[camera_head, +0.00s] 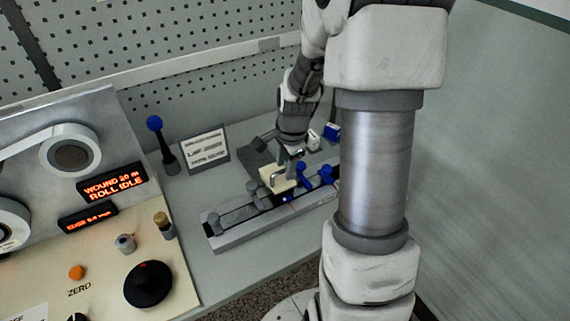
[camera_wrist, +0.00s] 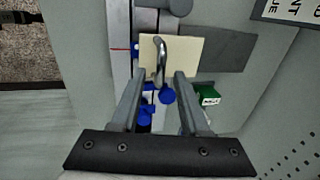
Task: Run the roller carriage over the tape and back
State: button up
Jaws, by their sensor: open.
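A cream plate (camera_wrist: 187,54) with a bent metal handle (camera_wrist: 160,58) sits across a long grey rail fixture (camera_wrist: 119,50). In the head view the cream plate (camera_head: 275,180) is partway along the fixture (camera_head: 232,235), beside blue-knobbed clamps (camera_head: 326,174). Which part is the roller carriage is not clear, and I cannot make out the tape. My gripper (camera_wrist: 160,76) is open over the fixture, its fingers either side of the handle's near end. It grips nothing. In the head view my gripper (camera_head: 289,153) is just above the plate; its fingertips are small there.
A blue knob (camera_wrist: 167,95) shows between my fingers and a green block (camera_wrist: 208,95) lies to their right. A blue-topped lever (camera_head: 155,124) and a printed sign (camera_head: 205,150) stand behind the fixture. A control panel (camera_head: 110,250) with knobs and displays fills the left.

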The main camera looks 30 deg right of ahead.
grip_shut()
dwell(1.3)
